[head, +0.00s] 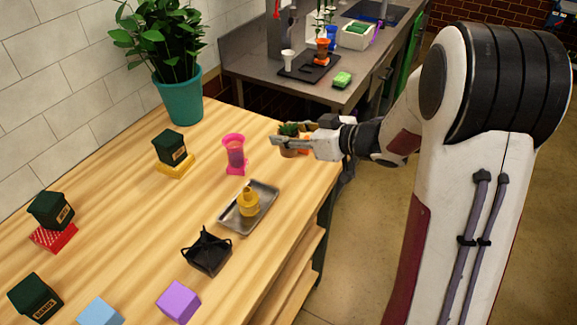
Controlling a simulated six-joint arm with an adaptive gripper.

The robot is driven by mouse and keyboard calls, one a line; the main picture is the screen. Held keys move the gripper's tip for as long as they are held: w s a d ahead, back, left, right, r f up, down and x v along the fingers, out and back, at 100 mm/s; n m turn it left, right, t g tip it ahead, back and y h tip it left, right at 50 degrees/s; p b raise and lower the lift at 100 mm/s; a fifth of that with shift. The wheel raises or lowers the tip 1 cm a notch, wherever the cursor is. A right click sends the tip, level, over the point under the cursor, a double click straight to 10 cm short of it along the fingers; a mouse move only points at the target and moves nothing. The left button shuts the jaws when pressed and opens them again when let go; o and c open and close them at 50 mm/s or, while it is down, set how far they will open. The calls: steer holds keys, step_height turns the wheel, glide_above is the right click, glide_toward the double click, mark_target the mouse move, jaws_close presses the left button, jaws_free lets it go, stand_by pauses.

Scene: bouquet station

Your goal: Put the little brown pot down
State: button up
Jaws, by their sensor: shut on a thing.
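The little brown pot (289,152) holds a small green plant and is near the right edge of the wooden table (120,215). My gripper (284,134) reaches in from the right and is shut on the pot, with its fingers on either side. The near finger hides part of the pot. The pot looks upright. I cannot tell whether its base touches the table.
A pink vase (234,152) stands left of the pot. A metal tray (233,222) with a yellow bottle (248,203) is nearer. A teal planter (179,96) stands at the back. Dark boxes, a black holder (207,252) and colored blocks are left and front. Bare wood separates them.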

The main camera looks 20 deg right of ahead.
mark_target(296, 151)
steer(key=shift+f, duration=2.5)
steer(key=shift+f, duration=1.9)
steer(key=shift+f, duration=0.1)
steer(key=o, duration=1.4)
steer(key=shift+s+d+r, duration=0.25)
steer(key=shift+s+d, duration=0.05)
steer(key=shift+v, duration=5.6)
